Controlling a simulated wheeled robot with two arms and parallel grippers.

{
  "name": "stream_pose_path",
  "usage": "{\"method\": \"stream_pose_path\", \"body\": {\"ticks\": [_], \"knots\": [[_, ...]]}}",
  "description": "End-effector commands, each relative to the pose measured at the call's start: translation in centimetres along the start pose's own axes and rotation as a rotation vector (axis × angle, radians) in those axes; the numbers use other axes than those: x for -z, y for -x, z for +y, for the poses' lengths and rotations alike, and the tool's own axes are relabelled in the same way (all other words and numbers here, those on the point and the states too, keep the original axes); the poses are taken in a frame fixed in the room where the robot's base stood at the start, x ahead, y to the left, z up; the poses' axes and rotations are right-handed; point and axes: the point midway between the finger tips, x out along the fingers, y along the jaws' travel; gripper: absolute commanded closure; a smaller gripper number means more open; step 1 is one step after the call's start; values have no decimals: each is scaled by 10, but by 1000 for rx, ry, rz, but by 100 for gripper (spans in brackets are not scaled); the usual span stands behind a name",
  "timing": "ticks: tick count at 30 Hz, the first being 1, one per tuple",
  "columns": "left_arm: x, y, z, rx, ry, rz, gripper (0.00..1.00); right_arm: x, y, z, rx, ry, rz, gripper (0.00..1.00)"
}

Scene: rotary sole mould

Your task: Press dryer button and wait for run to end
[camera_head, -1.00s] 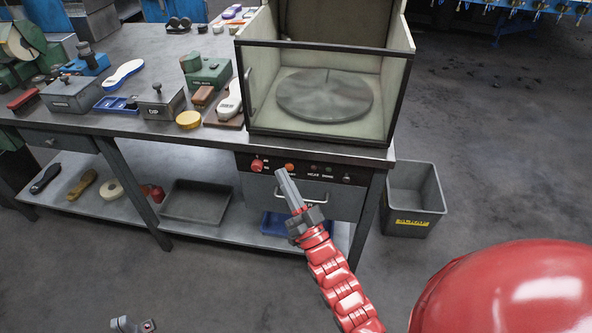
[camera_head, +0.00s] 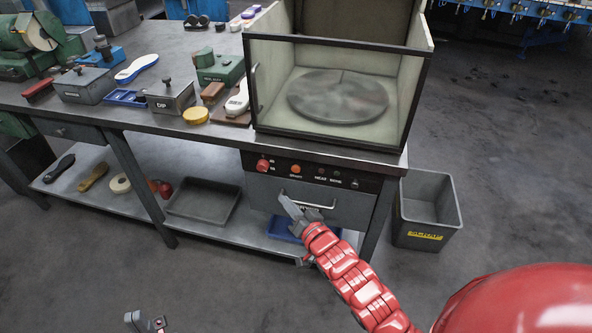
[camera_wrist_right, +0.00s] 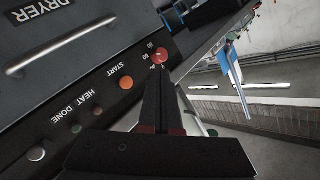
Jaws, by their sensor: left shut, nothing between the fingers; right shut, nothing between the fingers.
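The dryer (camera_head: 342,42) is an open-topped box with a glass front and a round grey turntable (camera_head: 338,96) inside; I cannot tell whether it turns. Below is a dark panel with an orange START button (camera_head: 295,169), also in the wrist view (camera_wrist_right: 126,82), and a red knob (camera_head: 263,166). The HEAT lamp (camera_wrist_right: 98,111) and DONE lamp (camera_wrist_right: 76,128) look dark. My right gripper (camera_head: 287,203) is shut and empty, below the button and apart from it, before the drawer. My left gripper (camera_head: 146,322) is shut, low at the bottom edge, partly cut off.
The bench (camera_head: 225,140) holds a DIP box (camera_head: 170,100), a yellow disc (camera_head: 195,116) and shoe soles left of the dryer. A grey tray (camera_head: 203,202) and a blue tray (camera_head: 285,229) stand on the lower shelf. A grey bin (camera_head: 428,208) stands right. The floor in front is clear.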

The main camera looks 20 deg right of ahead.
Motion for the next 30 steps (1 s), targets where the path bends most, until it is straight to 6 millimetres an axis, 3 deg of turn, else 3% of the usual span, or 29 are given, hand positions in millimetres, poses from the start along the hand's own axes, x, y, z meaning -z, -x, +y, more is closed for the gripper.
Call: {"method": "stream_pose_path", "body": {"ticks": [5,21,30], "knots": [[0,2,0,0,0,0,100,4,-7,4,3,3,0,100],[-3,18,1,0,0,0,100,36,-54,41,-2,3,-4,100],[-3,19,1,0,0,0,100,46,-62,44,3,1,2,100]]}}
